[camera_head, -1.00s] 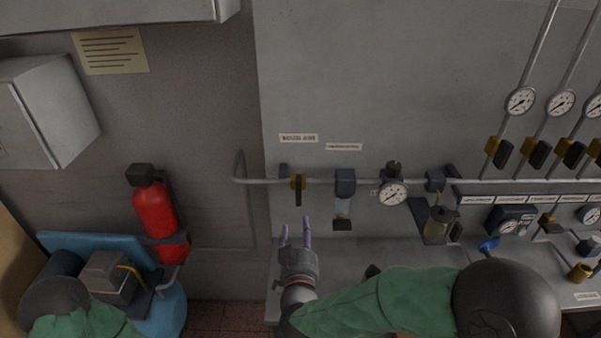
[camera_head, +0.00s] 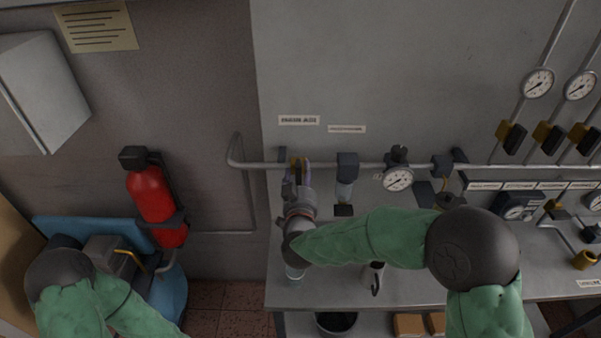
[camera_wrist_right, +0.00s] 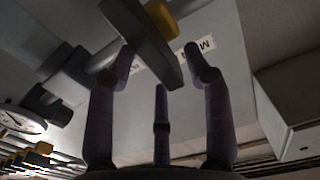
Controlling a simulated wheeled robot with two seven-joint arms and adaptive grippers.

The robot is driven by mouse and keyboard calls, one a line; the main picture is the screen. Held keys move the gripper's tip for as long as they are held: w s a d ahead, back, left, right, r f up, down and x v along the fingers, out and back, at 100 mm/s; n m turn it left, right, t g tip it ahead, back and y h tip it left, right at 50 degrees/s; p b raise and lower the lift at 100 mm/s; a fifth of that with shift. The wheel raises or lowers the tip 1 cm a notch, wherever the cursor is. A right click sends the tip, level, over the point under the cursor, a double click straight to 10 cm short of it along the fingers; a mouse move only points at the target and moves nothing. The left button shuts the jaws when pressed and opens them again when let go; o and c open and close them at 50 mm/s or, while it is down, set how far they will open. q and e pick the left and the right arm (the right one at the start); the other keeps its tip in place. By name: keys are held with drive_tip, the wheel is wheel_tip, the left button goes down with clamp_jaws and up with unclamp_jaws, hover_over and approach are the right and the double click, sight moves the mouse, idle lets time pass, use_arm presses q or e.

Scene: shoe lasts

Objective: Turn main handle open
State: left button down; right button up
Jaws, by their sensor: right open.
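The main handle is a dark lever (camera_wrist_right: 143,38) on a yellow valve body (camera_head: 295,162), on the horizontal pipe below the left label. In the head view my right gripper (camera_head: 298,178) is right at this valve and hides most of the lever. In the right wrist view my right gripper (camera_wrist_right: 162,70) is open, with its fingers spread around the lever's free end. Whether a finger touches the lever I cannot tell. My left arm shows at the lower left, but its gripper is out of view.
A filter unit (camera_head: 346,180) and a gauge (camera_head: 398,180) sit on the pipe (camera_head: 260,165) just right of the valve. A red fire extinguisher (camera_head: 152,195) and a blue tank (camera_head: 172,297) stand at the left. A bench (camera_head: 335,286) lies below.

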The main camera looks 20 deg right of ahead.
drive_tip(key=shift+w+d, duration=0.15)
drive_tip(key=shift+w, duration=0.5)
clamp_jaws()
